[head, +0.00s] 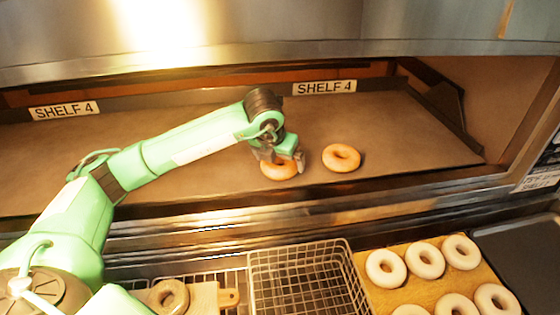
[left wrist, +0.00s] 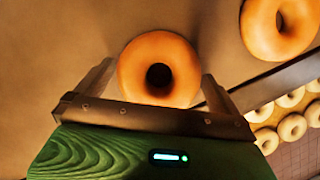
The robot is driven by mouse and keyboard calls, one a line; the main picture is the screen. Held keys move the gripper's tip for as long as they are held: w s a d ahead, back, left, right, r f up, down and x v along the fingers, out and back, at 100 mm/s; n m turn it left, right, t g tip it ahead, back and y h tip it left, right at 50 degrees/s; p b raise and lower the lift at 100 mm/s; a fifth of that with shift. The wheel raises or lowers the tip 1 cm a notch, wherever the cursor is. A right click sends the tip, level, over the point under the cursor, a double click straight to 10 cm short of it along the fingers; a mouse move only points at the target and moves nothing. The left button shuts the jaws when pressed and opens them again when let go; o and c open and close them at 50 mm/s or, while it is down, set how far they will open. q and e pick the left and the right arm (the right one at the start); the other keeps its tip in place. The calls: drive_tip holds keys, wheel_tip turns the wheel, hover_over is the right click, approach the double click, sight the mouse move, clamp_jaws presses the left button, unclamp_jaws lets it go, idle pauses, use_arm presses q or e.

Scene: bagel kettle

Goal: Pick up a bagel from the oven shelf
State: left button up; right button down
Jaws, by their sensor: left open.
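Two golden-brown bagels lie on the oven shelf (head: 190,130), which bears "SHELF 4" labels. The left bagel (head: 279,172) is under my left gripper (head: 282,158). In the left wrist view that bagel (left wrist: 143,62) sits between the two spread fingers (left wrist: 155,85), one on each side of it. The gripper is open; I cannot tell whether a finger touches the bagel. The other bagel (head: 341,158) lies a little to the right and also shows in the left wrist view (left wrist: 279,26). My right gripper is not in view.
Below the oven's front edge stand an empty wire basket (head: 300,278), a wooden board (head: 378,293) with several pale bagels, and a wooden paddle (head: 205,297) with one bagel. A dark tray (head: 525,255) is at the right. The shelf's left part is bare.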

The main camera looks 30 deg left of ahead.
use_arm(q)
drive_tip(key=c, duration=0.7)
